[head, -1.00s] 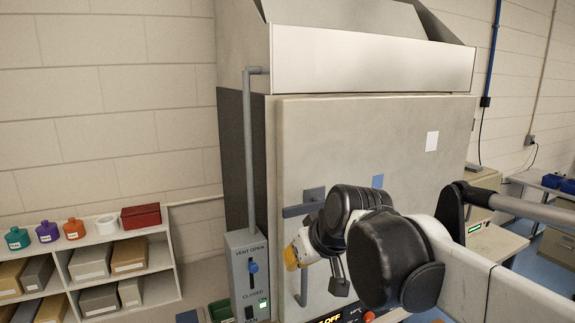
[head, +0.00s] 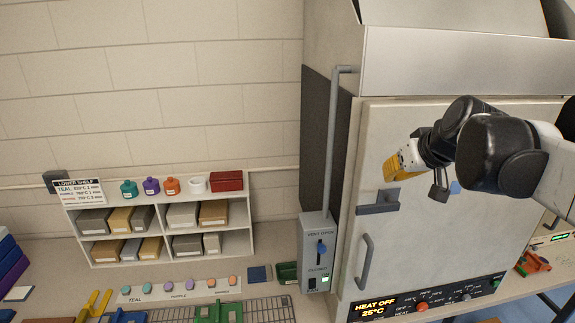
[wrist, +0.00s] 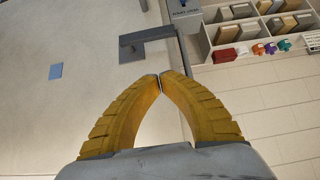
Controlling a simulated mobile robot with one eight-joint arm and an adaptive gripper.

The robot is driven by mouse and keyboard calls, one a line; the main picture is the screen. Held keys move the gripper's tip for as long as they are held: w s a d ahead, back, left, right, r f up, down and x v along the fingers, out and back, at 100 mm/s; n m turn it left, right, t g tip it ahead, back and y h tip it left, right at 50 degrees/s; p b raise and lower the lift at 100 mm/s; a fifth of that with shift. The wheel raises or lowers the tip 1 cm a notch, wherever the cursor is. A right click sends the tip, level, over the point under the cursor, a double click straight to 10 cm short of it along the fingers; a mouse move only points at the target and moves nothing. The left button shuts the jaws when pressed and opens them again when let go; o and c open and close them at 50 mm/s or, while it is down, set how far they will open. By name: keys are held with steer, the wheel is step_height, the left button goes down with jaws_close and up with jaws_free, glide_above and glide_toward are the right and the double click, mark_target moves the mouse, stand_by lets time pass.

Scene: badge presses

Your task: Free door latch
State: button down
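The door latch (head: 378,203) is a dark grey plate on the pale kiln door (head: 440,235), with a bar reaching left to the door's edge, roughly level. It also shows in the wrist view (wrist: 146,40), ahead of the fingertips. My gripper (head: 390,172) has yellow ridged fingers and hangs just above the latch in the head view. In the wrist view its tips (wrist: 160,77) meet with nothing between them. It looks apart from the latch, though the depth is hard to judge. A vertical grey handle (head: 366,262) sits below the latch.
A control box (head: 317,255) with a blue vent lever and a vertical rod (head: 333,150) stands left of the door. The panel below reads HEAT OFF 25°C (head: 376,307). A shelf (head: 160,235) with boxes and jars stands farther left. A blue square (wrist: 56,71) is on the door.

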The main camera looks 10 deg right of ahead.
steer(key=p, duration=0.1)
glide_above(371, 206)
step_height(371, 206, down, 7)
steer(key=shift+d+r, duration=0.1)
steer(key=shift+d, duration=0.05)
steer(key=f, duration=0.2)
steer(key=shift+w+f, duration=0.2)
steer(key=shift+f, duration=0.15)
steer(key=shift+s+f, duration=0.1)
steer(key=shift+f, duration=0.7)
steer(key=shift+f, duration=0.1)
steer(key=shift+f+h, duration=0.15)
steer(key=shift+h, duration=0.15)
